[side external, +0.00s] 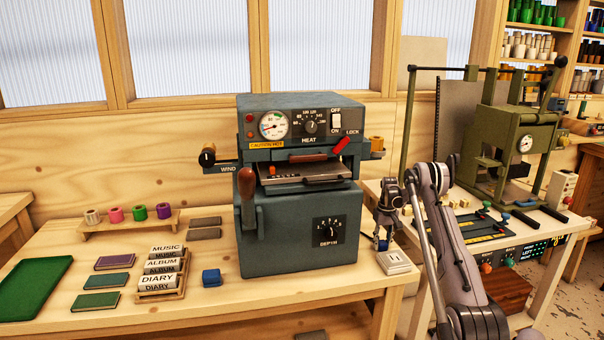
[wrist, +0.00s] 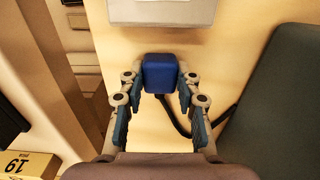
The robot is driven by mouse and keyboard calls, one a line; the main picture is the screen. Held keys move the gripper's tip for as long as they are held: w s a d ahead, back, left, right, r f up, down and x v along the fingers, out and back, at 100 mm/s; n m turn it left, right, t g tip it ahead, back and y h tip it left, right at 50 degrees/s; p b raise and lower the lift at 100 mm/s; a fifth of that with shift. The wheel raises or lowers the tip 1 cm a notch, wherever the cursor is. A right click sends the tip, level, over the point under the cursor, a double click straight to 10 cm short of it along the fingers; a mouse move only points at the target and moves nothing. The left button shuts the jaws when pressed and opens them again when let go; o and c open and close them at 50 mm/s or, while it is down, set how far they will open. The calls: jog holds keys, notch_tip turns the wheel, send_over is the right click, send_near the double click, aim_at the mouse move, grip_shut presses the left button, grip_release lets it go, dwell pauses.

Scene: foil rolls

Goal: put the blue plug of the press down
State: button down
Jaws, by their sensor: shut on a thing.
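The blue plug (wrist: 160,76) is between the fingertips of my gripper (wrist: 159,82) in the wrist view, with a dark cable running from it down and to the right. My gripper is shut on it. In the side external view my gripper (side external: 382,236) points down at the right end of the bench, beside the press (side external: 297,225). I cannot tell whether the plug touches the bench.
The press body (wrist: 285,105) stands close on the right in the wrist view. Bare bench (wrist: 225,60) lies around the plug. A small blue block (side external: 211,278), a rack of title blocks (side external: 162,272) and a green tray (side external: 36,288) are left of the press.

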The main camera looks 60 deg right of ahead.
aim_at(382, 242)
jog(key=c, duration=1)
grip_release()
jog(key=shift+o, duration=0.2)
notch_tip(382, 242, up, 13)
jog(key=shift+r, duration=0.1)
